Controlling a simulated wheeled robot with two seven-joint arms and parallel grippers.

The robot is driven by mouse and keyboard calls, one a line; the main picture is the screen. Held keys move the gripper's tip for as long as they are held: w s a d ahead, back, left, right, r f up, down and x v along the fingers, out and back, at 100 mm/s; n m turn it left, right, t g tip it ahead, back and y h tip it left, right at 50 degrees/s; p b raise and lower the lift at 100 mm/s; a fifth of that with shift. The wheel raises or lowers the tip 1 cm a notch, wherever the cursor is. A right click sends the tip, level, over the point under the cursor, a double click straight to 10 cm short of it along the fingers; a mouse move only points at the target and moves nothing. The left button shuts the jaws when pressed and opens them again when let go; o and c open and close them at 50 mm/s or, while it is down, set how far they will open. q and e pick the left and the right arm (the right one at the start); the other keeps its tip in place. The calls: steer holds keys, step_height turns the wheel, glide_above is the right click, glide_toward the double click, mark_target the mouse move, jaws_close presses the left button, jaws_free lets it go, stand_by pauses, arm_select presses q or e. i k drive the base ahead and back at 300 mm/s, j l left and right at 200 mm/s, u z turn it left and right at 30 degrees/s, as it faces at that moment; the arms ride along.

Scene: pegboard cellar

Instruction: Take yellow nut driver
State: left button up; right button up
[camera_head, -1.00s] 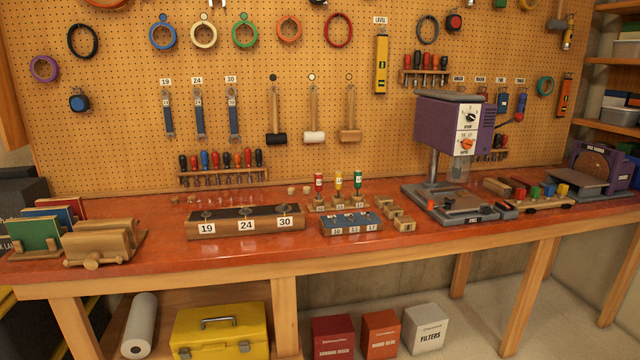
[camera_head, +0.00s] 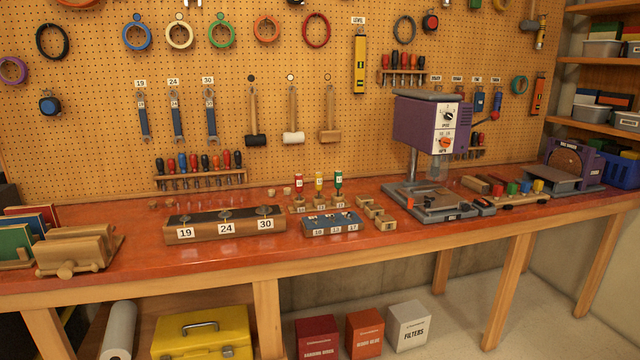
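The yellow nut driver (camera_head: 319,182) stands upright in a small wooden stand (camera_head: 297,209) on the red workbench. It is between a red-handled driver (camera_head: 298,184) on its left and a green-handled driver (camera_head: 338,183) on its right. Its handle is at the top and carries a small pale label too small to read. Neither of my grippers is in the head view.
A blue-grey block with number labels (camera_head: 331,224) lies just in front of the stand. A long wooden block marked 19, 24, 30 (camera_head: 205,233) is to the left. Small wooden blocks (camera_head: 375,211) and a purple drill press (camera_head: 420,125) are to the right. The bench front edge is clear.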

mark_target(319, 176)
steer(key=i+j+z, duration=0.1)
steer(key=i+z, duration=0.15)
steer(key=z, duration=0.2)
steer(key=i+j+z, duration=0.15)
steer(key=z, duration=0.25)
steer(key=i+j, duration=0.05)
